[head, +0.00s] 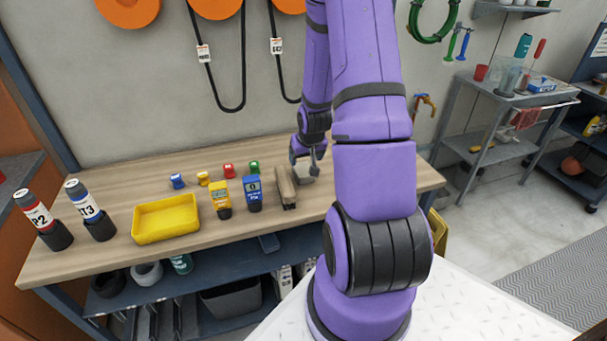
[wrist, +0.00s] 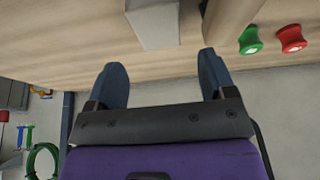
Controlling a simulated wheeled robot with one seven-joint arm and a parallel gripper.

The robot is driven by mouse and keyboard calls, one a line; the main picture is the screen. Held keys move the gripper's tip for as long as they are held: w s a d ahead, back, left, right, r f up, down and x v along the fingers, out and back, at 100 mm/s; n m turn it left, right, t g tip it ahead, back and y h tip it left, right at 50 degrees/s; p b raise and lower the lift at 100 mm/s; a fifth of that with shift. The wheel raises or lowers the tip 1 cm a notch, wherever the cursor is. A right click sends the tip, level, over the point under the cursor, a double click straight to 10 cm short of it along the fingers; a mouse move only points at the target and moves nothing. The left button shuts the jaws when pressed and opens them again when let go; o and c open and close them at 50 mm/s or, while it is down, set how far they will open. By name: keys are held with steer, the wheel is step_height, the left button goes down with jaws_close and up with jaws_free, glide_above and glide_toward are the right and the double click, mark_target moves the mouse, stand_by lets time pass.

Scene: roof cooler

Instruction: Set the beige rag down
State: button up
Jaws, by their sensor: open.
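On the bench (head: 120,195) stand a yellow tray (head: 165,220), a yellow meter (head: 220,200), a blue meter (head: 252,194), several small coloured items and two bottles in black holders. The wall is close behind. Bare wood lies right of my gripper.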

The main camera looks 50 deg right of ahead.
mark_target(304, 170)
steer(key=shift+x, duration=4.35)
steer(key=shift+s, duration=0.2)
steer(key=c, duration=0.8)
steer(key=shift+o, duration=0.2)
